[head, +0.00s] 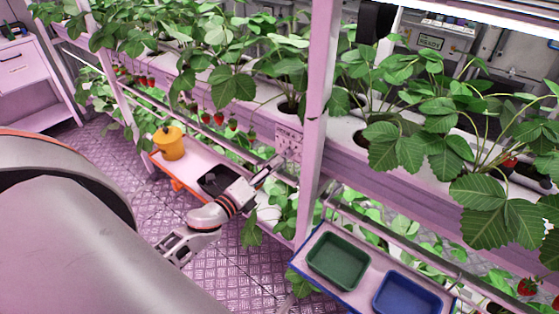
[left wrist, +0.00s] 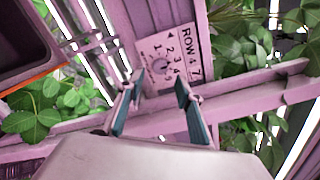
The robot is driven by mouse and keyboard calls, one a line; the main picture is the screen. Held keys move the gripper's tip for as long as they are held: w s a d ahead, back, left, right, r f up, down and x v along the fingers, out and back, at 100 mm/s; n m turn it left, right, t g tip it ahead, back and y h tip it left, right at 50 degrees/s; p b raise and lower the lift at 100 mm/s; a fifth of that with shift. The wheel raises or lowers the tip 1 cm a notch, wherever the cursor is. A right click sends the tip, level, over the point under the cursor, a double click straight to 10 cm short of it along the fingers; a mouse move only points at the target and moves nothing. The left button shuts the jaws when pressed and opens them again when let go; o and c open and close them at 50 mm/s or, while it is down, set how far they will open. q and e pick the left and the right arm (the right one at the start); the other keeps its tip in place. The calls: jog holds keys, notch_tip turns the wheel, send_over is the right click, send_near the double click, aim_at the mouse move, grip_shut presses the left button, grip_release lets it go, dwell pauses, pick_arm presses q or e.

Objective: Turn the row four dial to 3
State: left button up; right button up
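The row four dial plate (left wrist: 168,58) is a pale panel marked "ROW 4" with several numbers around a small round dial (left wrist: 160,63). It also shows in the head view on the side of the planting shelf, left of the upright post, as a pale panel (head: 289,142). My left gripper (left wrist: 161,82) is open, its two teal-padded fingers apart and facing the plate on either side of the dial's lower part. Contact with the dial cannot be told. In the head view my left gripper (head: 272,168) reaches up to the panel. The dial's setting is too small to read surely. My right gripper is not in view.
An upright post (head: 317,110) stands close right of the panel. A green tray (head: 338,255) and a blue tray (head: 408,294) sit on a lower shelf at right. A yellow pot (head: 169,143) and a dark tray (head: 218,180) are on the shelf at left. Strawberry leaves hang around.

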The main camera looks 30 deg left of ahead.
pick_arm(q)
jog(key=s, duration=0.6)
jog(key=shift+s+a, duration=0.3)
jog(key=shift+s, duration=0.05)
